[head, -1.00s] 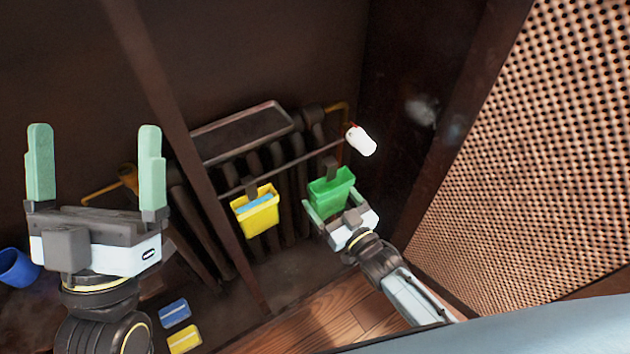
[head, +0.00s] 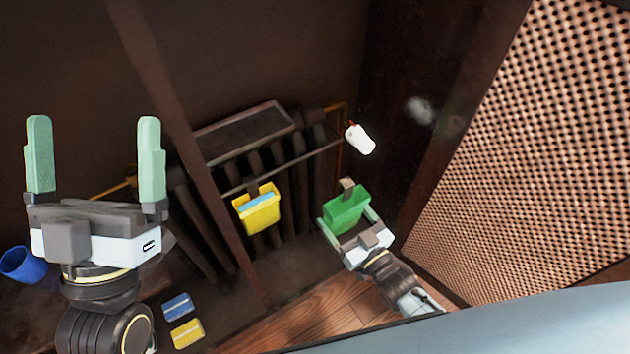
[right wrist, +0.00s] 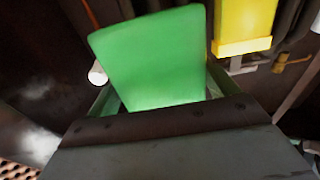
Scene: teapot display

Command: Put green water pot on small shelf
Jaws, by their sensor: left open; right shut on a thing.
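The green water pot (head: 346,211) is a box-shaped container with a dark hook at its back. My right gripper (head: 348,228) is shut on it, a finger on each side. The pot is held clear of the radiator rail, in front of it. In the right wrist view the pot (right wrist: 152,60) fills the middle, between the fingers. My left gripper (head: 94,165) is open and empty at the left, with its fingers pointing up. A small shelf (head: 243,131), a dark tray-like ledge, sits on top of the radiator.
A yellow pot (head: 257,214) with something blue inside hangs on the radiator (head: 290,160). A white valve knob (head: 359,139) is at the right end. A dark post (head: 190,130) stands at left. A blue cup (head: 20,265) and blue and yellow packets (head: 187,334) lie low left.

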